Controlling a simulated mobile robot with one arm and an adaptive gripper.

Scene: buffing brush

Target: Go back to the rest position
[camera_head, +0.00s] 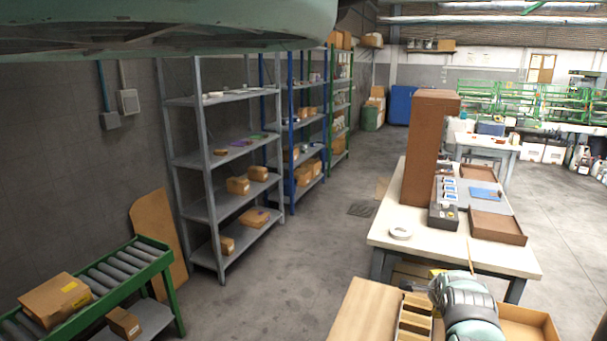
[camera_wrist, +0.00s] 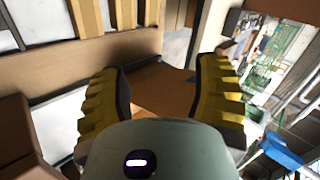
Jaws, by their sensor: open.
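My gripper (camera_wrist: 163,72) shows in the wrist view with its two yellow, ribbed fingers spread wide apart. Nothing is held between them; a brown surface (camera_wrist: 165,88) lies beyond the gap. In the head view the end of my arm is at the bottom right, over the wooden bench and beside a slotted wooden rack (camera_head: 414,318). The fingers are mostly hidden there by the wrist. I cannot make out a buffing brush for certain in either view.
An open box (camera_head: 535,325) is right of my arm. Shelves (camera_head: 225,205) and a roller conveyor (camera_head: 110,280) stand left; floor between is clear.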

